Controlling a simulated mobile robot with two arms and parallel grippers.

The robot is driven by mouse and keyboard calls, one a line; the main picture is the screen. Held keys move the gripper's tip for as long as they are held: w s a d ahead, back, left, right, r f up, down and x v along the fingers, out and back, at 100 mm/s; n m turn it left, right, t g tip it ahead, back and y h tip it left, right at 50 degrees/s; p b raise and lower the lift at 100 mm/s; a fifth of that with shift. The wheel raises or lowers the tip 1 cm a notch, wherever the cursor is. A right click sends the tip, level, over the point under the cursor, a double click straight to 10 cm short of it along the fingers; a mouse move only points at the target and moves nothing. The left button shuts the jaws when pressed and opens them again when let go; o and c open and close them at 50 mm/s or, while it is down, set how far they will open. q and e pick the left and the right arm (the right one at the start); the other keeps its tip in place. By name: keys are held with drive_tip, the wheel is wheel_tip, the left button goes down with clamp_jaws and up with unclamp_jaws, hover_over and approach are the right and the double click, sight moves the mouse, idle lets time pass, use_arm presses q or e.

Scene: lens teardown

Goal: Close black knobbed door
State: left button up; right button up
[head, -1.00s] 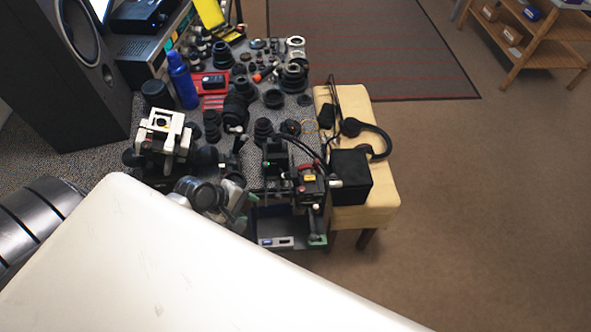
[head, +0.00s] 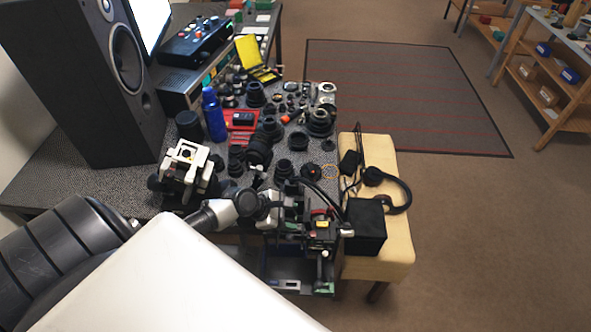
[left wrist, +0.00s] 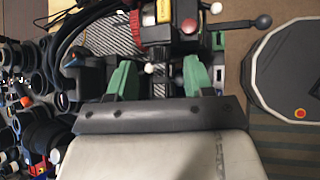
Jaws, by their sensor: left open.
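A dark machine with a red knob and a yellow label (head: 320,226) stands at the table's front edge. It also shows in the left wrist view (left wrist: 165,22), with pale balls and a rod ending in a black ball (left wrist: 263,20). A black square box (head: 366,222) is to its right, with a pale knob near its left side. I cannot tell which black part is the door, or how far it is open. My left gripper (left wrist: 160,78) has its green fingers apart and empty, facing the machine. In the head view the gripper's tips are hard to separate from the machine. My right gripper is not in view.
Lens parts (head: 258,150), a blue bottle (head: 213,115) and a white jig (head: 187,165) crowd the table. A cream bench (head: 385,262) with headphones (head: 400,190) stands at the right. Open floor lies beyond it.

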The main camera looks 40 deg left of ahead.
use_arm(q)
drive_tip(key=shift+x, duration=1.2)
